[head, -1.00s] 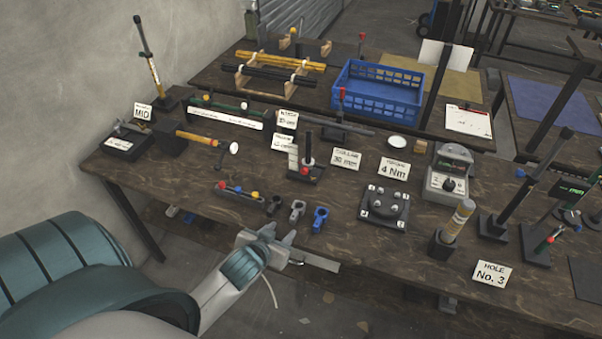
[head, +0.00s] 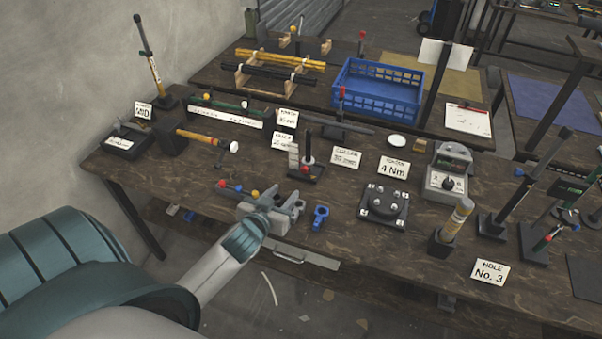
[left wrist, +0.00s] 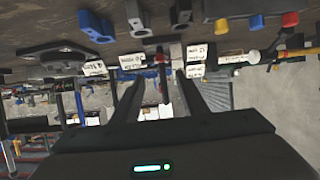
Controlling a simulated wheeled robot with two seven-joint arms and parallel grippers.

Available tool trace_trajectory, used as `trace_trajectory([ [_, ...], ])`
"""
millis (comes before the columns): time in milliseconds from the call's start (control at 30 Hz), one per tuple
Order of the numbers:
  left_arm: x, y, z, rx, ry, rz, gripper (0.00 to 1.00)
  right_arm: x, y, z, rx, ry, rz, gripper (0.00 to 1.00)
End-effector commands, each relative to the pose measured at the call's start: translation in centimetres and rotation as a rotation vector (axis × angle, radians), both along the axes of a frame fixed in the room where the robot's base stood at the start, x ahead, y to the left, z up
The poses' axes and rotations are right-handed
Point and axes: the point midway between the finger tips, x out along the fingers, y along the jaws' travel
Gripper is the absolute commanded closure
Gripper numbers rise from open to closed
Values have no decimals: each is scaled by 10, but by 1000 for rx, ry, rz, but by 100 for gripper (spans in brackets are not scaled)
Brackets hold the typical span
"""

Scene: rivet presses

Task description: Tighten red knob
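A small stand (head: 318,171) with a dark upright post has a red knob (head: 304,170) low at its front; the knob also shows in the left wrist view (left wrist: 160,58), ahead of and between my fingers. My left gripper (head: 297,204) is open and empty at the table's front edge, nearer than the stand and apart from it. Its two spread fingers show in the left wrist view (left wrist: 160,84). Another red knob (head: 223,183) sits on a low rack left of the gripper, beside a blue and a yellow one. My right gripper is not in view.
A blue clamp (head: 321,213) stands just right of the gripper; grey (left wrist: 137,16) and dark (left wrist: 181,12) clamps are close by. A torque plate (head: 384,205) lies further right. A hammer-like tool (head: 208,139) and cards stand behind. A blue crate (head: 375,92) is on the back table.

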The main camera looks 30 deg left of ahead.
Motion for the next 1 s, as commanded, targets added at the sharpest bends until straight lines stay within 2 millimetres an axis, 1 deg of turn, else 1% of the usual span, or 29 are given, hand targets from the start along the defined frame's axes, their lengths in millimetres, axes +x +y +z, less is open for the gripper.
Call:
trace_trajectory([
  [167, 22, 6, -7, 1, 0, 1, 60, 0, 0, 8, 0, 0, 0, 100],
  [600, 81, 19, -33, 1, 2, 1, 60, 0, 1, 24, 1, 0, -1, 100],
  [800, 106, 25, -43, 1, 1, 1, 60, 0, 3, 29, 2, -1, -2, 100],
  [1000, 127, 30, -53, 0, 1, 1, 60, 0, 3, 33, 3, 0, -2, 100],
])
